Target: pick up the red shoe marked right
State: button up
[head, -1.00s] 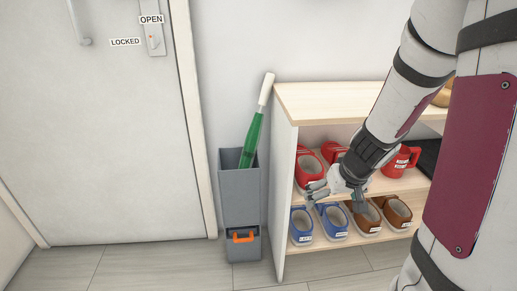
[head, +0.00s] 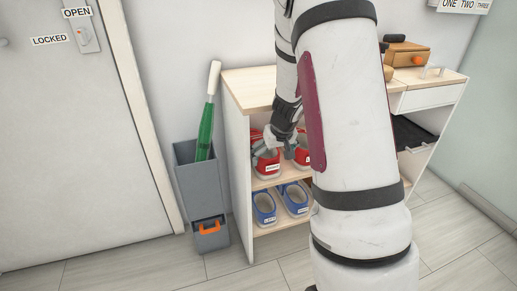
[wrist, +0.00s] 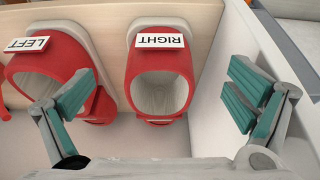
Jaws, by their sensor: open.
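The red shoe marked right (wrist: 160,85) stands on the shelf board, its opening facing me and its white RIGHT label upside down in the wrist view. In the head view it is the leftmost red shoe (head: 265,165), partly covered by my gripper. My gripper (wrist: 165,98) is open, one finger to each side of this shoe and apart from it. In the head view my gripper (head: 277,150) is at the upper shelf. The left finger overlaps the red shoe marked left (wrist: 50,75) in the wrist view; I cannot tell whether they touch.
The white shelf side wall (wrist: 232,60) is close beside the right finger. Blue shoes (head: 264,208) stand on the board below. A grey bin (head: 200,185) with a green umbrella (head: 205,132) stands left of the shelf. My arm hides the shelf's middle.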

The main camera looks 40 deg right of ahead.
aim_at(271, 161)
jog(key=b+x, duration=0.2)
jog(key=x, duration=0.3)
jog(key=shift+f, duration=0.1)
jog(key=c, duration=1.5)
jog(key=shift+r, duration=0.25)
